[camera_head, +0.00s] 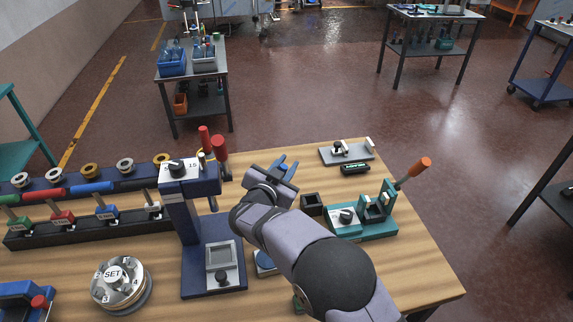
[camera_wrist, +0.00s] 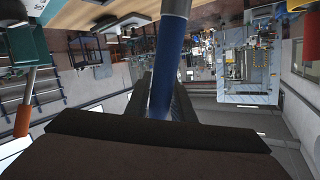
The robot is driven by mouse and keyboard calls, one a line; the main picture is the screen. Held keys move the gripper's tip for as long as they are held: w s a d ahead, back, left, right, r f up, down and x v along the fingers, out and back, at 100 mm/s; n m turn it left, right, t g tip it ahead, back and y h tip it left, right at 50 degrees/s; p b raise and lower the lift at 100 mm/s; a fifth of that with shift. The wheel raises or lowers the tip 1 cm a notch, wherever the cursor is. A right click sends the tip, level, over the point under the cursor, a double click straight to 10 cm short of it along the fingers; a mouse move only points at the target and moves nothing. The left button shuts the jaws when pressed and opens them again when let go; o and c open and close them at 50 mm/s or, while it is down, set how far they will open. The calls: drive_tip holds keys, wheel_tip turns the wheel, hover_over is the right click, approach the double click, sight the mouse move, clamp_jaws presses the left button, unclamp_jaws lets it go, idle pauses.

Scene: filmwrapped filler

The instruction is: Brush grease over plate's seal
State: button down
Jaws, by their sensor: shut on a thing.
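My gripper (camera_head: 281,170) is above the back middle of the wooden bench, with blue showing at its tip. In the wrist view my gripper (camera_wrist: 163,112) has its dark jaws shut on a blue cylindrical handle (camera_wrist: 170,60). The handle's far end runs out of the picture, so I cannot see bristles. A grey square plate-like piece (camera_head: 219,252) lies on the base of a dark blue stand (camera_head: 200,230), left of my arm. I cannot make out a seal on it. A blue round item (camera_head: 265,262) is partly hidden under my arm.
A teal fixture (camera_head: 370,226) with an orange-tipped lever (camera_head: 419,167) stands to the right. A grey plate (camera_head: 345,153) with small parts lies at the back. A rack of coloured handles (camera_head: 80,225) and a round SET dial (camera_head: 118,286) are left. The front right bench is clear.

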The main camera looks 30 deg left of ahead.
drive_tip(key=shift+f+b, duration=1.3)
drive_tip(key=shift+f, duration=0.45)
drive_tip(key=shift+f+b, duration=0.35)
drive_tip(key=shift+f, duration=0.35)
idle(0.5)
drive_tip(key=shift+r, duration=0.15)
wheel_tip(320, 180, up, 7)
drive_tip(key=p, duration=0.6)
idle(0.3)
